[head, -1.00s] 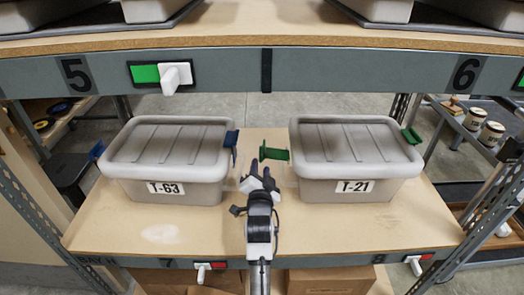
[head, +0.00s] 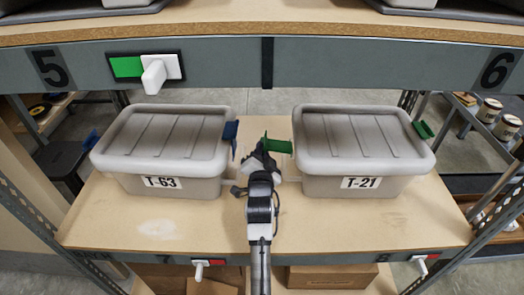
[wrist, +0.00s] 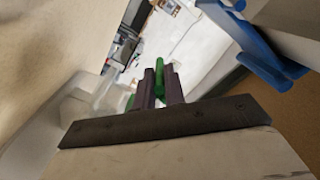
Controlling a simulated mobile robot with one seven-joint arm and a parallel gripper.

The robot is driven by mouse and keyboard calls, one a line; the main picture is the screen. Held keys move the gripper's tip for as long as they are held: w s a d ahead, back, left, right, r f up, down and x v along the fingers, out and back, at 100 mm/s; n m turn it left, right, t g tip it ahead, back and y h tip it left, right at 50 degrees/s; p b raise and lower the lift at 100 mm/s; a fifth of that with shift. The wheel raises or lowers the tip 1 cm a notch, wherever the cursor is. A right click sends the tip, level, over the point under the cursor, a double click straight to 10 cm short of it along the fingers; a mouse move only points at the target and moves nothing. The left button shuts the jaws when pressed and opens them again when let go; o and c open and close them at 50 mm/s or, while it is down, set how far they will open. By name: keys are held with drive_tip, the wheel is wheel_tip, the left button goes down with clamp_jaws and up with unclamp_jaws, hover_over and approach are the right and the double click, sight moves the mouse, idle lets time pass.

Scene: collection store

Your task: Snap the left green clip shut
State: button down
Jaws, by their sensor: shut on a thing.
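The left green clip (head: 279,146) sticks out sideways from the left end of the grey lidded bin T-21 (head: 364,162), near its rim. My gripper (head: 264,148) is at the clip's outer end, in the gap between the two bins. In the wrist view, my gripper's dark fingers (wrist: 160,88) are closed around the green clip (wrist: 159,75), which shows as a narrow strip between them. The fingers hide part of the clip. The right green clip (head: 423,129) sits on the bin's far end and slants outward.
Bin T-63 (head: 163,158) stands close on the left. Its blue clip (head: 230,132) is near my gripper and also shows in the wrist view (wrist: 262,52). The upper shelf beam (head: 210,66) crosses above. The shelf board (head: 330,222) is clear in front.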

sight(265, 143)
drive_tip(key=shift+r, duration=0.1)
idle(0.3)
drive_tip(key=shift+d+r+m+p, duration=0.2)
drive_tip(key=shift+r+m+p, duration=0.2)
drive_tip(key=shift+r+m, duration=0.75)
drive_tip(key=shift+d+r+m, duration=0.25)
drive_tip(key=shift+r+m, duration=0.1)
drive_tip(key=shift+r, duration=0.15)
drive_tip(key=m, duration=0.1)
drive_tip(key=r+m+p, duration=0.1)
drive_tip(key=m, duration=0.1)
drive_tip(key=shift+d, duration=0.35)
drive_tip(key=shift+d+r+m+p, duration=0.4)
drive_tip(key=shift+d+r+m, duration=0.15)
drive_tip(key=shift+m, duration=0.55)
drive_tip(key=shift+d+r+m+p, duration=0.4)
drive_tip(key=shift+d+m, duration=0.1)
drive_tip(key=shift+m, duration=0.5)
drive_tip(key=c, duration=1.5)
unclamp_jaws()
